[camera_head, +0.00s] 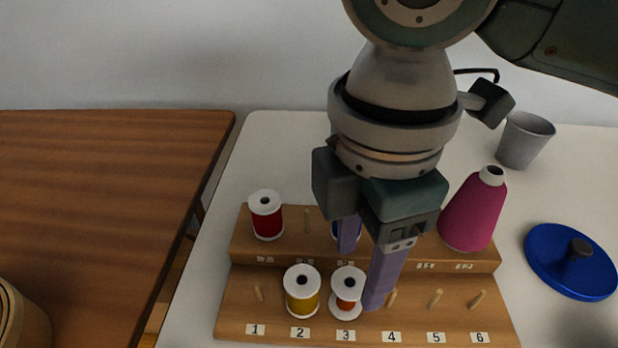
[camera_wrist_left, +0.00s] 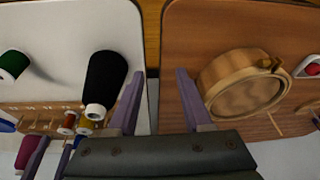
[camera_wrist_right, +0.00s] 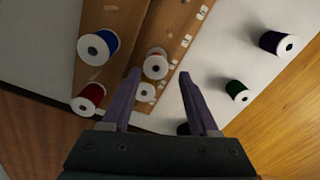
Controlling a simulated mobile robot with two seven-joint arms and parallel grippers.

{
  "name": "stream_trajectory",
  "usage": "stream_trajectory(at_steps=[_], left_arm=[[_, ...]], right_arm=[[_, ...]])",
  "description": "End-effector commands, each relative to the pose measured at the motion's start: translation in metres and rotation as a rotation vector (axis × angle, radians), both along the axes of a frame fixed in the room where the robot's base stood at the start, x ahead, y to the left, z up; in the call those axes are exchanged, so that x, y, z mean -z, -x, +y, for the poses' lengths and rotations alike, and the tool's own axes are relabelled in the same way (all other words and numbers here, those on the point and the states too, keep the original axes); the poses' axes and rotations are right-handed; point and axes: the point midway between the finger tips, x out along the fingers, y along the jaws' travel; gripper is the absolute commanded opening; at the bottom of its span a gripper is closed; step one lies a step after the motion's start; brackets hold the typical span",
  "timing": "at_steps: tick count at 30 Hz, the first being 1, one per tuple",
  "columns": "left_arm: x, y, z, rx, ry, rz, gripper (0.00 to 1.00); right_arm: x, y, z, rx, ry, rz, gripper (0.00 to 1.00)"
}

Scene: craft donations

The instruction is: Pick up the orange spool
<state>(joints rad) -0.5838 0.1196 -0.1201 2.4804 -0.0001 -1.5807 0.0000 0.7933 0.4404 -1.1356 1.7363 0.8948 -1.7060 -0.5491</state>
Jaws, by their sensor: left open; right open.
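The orange spool (camera_head: 347,287), with white rims, stands upright on the rack's front row behind label 3. It shows between the finger lines in the right wrist view (camera_wrist_right: 157,66), nearer the left finger. My right gripper (camera_head: 359,279) is open and points down at the spool, one finger just right of it and the other behind. I cannot tell whether they touch. The wooden rack (camera_head: 240,315) also holds a yellow spool (camera_head: 302,290) beside it at label 2. My left gripper (camera_wrist_left: 160,74) is open and empty, away from the rack; the left wrist view shows the spool small (camera_wrist_left: 68,122).
A red spool (camera_head: 266,215), a mostly hidden blue spool (camera_wrist_right: 98,47) and a magenta cone (camera_head: 472,212) are on the back row. A black cone (camera_wrist_left: 105,80) and round wooden box (camera_wrist_left: 240,85) flank my left gripper.

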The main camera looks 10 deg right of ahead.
Motion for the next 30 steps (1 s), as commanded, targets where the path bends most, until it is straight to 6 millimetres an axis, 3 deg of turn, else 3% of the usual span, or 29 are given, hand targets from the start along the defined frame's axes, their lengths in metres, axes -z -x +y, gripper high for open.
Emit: stream_trajectory(at_steps=[10,20,30], left_arm=[[0.02,0.0,0.0,0.0,0.0,-0.001,0.5],[0.02,-0.001,0.0,0.0,0.0,-0.003,0.5],[0.02,-0.002,0.0,0.0,0.0,-0.004,0.5]], right_arm=[[0.052,-0.003,0.001,0.001,0.001,0.0,0.61],[0.058,-0.003,0.001,0.0,0.0,-0.003,0.6],[0.057,-0.003,0.001,0.0,0.0,-0.003,0.21]])
